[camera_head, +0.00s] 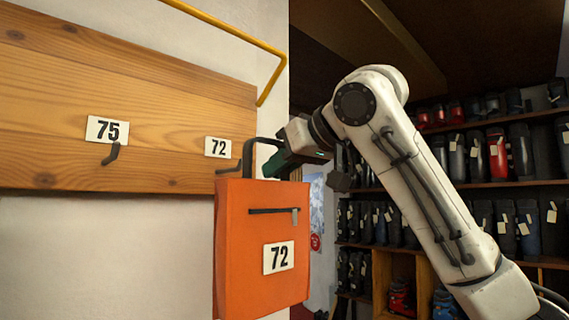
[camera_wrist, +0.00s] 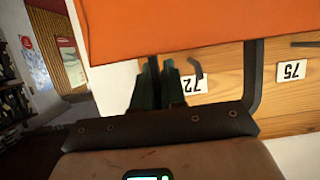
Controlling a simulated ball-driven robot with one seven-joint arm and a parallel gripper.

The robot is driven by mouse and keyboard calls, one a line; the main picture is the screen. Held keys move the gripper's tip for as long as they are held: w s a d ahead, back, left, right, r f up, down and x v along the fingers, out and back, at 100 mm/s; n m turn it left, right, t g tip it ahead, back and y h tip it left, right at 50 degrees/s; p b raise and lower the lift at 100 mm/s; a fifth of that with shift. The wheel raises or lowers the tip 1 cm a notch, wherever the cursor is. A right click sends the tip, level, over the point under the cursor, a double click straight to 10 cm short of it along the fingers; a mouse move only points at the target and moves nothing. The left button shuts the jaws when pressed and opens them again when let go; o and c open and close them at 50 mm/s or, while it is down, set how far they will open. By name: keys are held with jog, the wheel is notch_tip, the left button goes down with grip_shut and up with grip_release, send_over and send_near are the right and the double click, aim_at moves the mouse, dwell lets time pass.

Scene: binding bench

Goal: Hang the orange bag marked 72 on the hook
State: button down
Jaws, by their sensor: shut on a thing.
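The orange bag marked 72 (camera_head: 236,235) hangs upright below my gripper (camera_head: 290,160), in front of the wooden board. Its dark handle (camera_head: 250,152) rises as a stiff loop. In the wrist view, my gripper (camera_wrist: 159,75) is shut on one side of the handle, with the orange bag (camera_wrist: 190,30) above in the picture. The hook under the 72 label (camera_head: 229,168) is just left of the handle. In the wrist view, the hook (camera_wrist: 196,70) shows through the handle's opening. I cannot tell whether the hook's tip passes into the loop.
The wooden board (camera_head: 60,110) carries another hook (camera_head: 111,154) under a 75 label (camera_head: 107,130); that hook is empty. A yellow rail (camera_head: 222,24) runs above the board. Shelves of boots (camera_head: 490,155) stand at the right, behind my arm.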

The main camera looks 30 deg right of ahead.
jog(key=p+x, duration=0.2)
jog(key=x, duration=0.8)
jog(key=shift+r, duration=0.35)
dwell(1.1)
jog(key=shift+a, duration=0.1)
